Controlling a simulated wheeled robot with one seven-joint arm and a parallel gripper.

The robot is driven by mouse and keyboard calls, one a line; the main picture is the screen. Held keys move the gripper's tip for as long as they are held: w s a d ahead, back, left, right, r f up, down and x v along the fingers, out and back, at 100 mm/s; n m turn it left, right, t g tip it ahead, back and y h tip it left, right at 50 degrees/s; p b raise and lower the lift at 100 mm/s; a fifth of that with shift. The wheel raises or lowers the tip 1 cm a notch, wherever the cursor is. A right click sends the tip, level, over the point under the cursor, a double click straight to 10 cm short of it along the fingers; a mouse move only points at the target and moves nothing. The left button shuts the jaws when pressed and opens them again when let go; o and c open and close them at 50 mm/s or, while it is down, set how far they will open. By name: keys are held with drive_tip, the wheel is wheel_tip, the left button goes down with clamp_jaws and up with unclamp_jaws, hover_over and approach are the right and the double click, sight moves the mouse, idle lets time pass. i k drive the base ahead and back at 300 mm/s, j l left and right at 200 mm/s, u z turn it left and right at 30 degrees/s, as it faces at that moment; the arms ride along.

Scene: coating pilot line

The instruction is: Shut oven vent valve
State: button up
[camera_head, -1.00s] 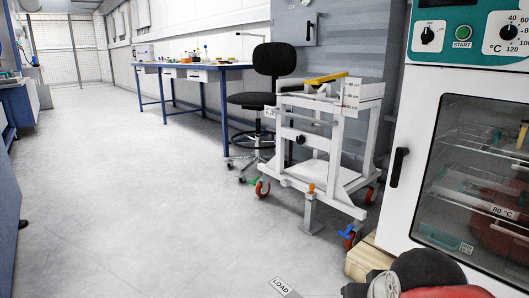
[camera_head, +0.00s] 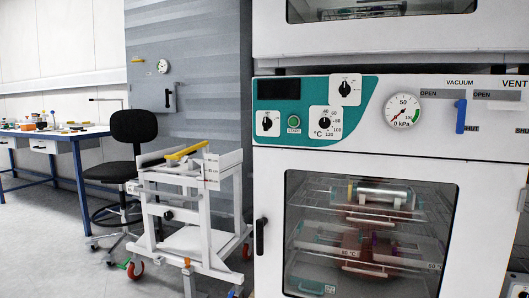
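The oven (camera_head: 270,165) has a white front with a teal control panel. The word VENT (camera_head: 514,83) is at the top right of its front, cut close by the picture edge. Under it are an OPEN plate (camera_head: 496,94) and a SHUT mark (camera_head: 522,130); the vent valve's own handle is not clearly in view. To its left, under the VACUUM label (camera_head: 460,82), a blue lever (camera_head: 461,116) hangs straight down between its own OPEN and SHUT marks. A round kPa gauge (camera_head: 403,111) is beside it. My gripper is not in view.
The oven's glass door (camera_head: 370,235) is closed, with a black handle (camera_head: 261,236) at its left. A white wheeled trolley (camera_head: 190,225) with a yellow bar stands left of the oven. A black chair (camera_head: 133,128) and a blue-legged bench (camera_head: 85,140) stand farther left.

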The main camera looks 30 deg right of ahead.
sight(519, 106)
drive_tip(key=z, duration=2.35)
